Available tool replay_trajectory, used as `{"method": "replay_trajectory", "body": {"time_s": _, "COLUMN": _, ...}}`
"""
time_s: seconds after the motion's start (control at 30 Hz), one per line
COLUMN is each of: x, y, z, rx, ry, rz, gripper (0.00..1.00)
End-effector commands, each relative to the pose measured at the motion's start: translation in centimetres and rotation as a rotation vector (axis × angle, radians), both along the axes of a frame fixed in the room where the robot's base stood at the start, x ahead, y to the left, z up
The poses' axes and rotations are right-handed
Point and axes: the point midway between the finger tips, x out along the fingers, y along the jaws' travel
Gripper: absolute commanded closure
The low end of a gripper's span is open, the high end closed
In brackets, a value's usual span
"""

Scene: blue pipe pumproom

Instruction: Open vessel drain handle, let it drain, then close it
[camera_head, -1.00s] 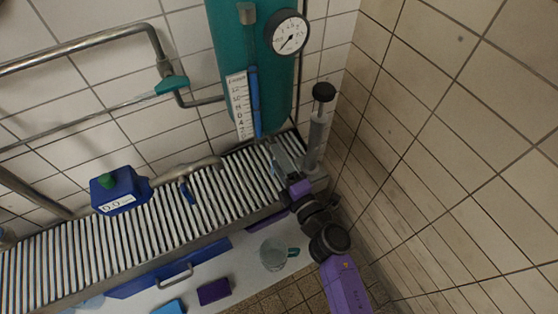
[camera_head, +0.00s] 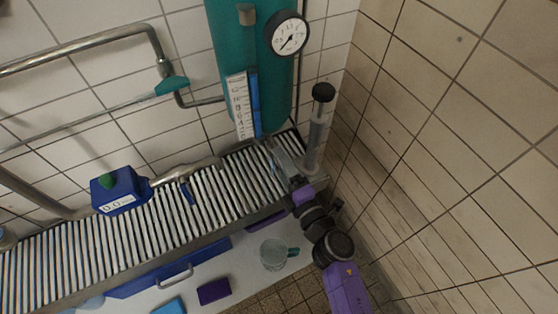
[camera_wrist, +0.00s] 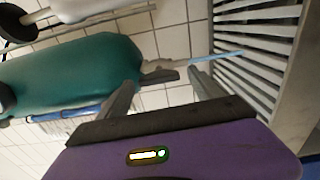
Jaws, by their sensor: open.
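The teal vessel (camera_head: 232,45) stands against the tiled wall, with a white scale (camera_head: 239,105) and a blue level tube (camera_head: 255,103). In the wrist view the vessel's rounded bottom (camera_wrist: 95,70) ends in a small outlet fitting with a dark lever, which looks like the drain handle (camera_wrist: 160,77). A thin light-blue streak (camera_wrist: 215,56), apparently liquid, runs from near the outlet to the grating. My gripper (camera_wrist: 160,90) is open, its fingers apart on either side of the lever area. I cannot tell contact. The head view hides the handle behind my gripper (camera_head: 284,160).
Below is a slatted metal grating (camera_head: 150,220). A blue meter box (camera_head: 118,188) and blue valve lever (camera_head: 188,192) stand left. A clear jug (camera_head: 273,254) is below. The tiled wall bounds the right.

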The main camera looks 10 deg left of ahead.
Motion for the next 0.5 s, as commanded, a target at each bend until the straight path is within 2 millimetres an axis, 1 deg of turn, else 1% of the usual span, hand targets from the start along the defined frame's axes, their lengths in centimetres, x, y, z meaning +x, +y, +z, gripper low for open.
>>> {"method": "replay_trajectory", "body": {"time_s": 0.1, "x": -1.8, "y": -1.2, "z": 0.0, "rx": -0.001, "ry": 0.003, "rz": 0.000, "gripper": 0.24}}
{"method": "replay_trajectory", "body": {"time_s": 0.3, "x": -4.2, "y": -2.8, "z": 0.0, "rx": -0.001, "ry": 0.001, "rz": 0.000, "gripper": 0.24}}
{"method": "replay_trajectory", "body": {"time_s": 0.5, "x": -5.2, "y": -3.5, "z": 0.0, "rx": -0.001, "ry": 0.000, "rz": 0.000, "gripper": 0.24}}
